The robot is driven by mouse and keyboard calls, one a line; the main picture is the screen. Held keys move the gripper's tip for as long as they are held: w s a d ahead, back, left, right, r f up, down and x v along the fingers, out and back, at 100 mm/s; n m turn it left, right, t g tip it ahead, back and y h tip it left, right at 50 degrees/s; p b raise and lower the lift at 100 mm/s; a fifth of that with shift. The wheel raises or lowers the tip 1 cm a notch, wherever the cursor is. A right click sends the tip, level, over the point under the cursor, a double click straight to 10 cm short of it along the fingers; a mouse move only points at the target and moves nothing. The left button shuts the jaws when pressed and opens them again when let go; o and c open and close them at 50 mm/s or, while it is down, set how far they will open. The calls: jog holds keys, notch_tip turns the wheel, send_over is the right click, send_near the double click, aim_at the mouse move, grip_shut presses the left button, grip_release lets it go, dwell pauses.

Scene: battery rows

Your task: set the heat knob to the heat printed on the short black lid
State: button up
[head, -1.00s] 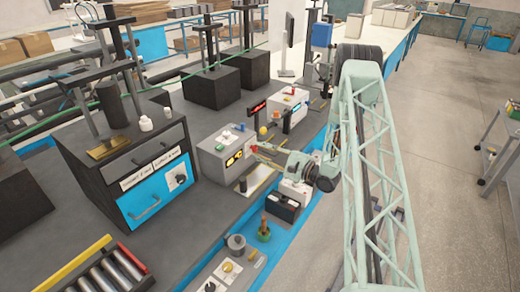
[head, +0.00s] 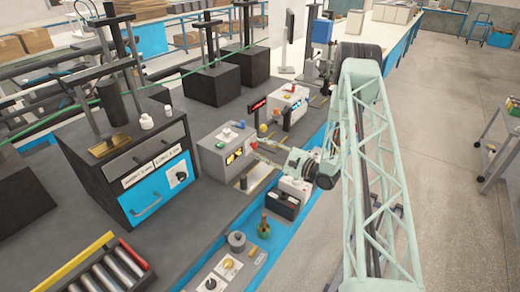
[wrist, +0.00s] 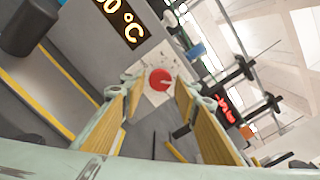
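A grey box (head: 215,158) on the bench carries a lit amber display (head: 235,157). The display also shows in the wrist view (wrist: 122,18), where only part of a reading ending in "0 °C" is visible. A round red knob (wrist: 160,80) sits on a pale square plate (wrist: 146,92) beside that display. My gripper (wrist: 150,90) is open, its two yellow-padded fingers on either side of the knob in the picture. I cannot tell whether they touch it. In the head view, my gripper (head: 257,147) is at the box's right side. I cannot make out the short black lid or its print.
A dark cabinet (head: 125,170) with a blue door stands left of the box. A white box (head: 288,104) and a red-lit sign (head: 257,104) stand behind. A roller tray (head: 105,278) and a panel with knobs (head: 228,268) are in front.

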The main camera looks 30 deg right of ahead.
jog(key=shift+o, duration=0.5)
jog(key=shift+s+d, duration=0.1)
jog(key=shift+s, duration=0.05)
jog(key=v, duration=1.1)
jog(key=shift+s, duration=0.3)
jog(key=shift+d, duration=0.15)
jog(key=shift+w, duration=0.1)
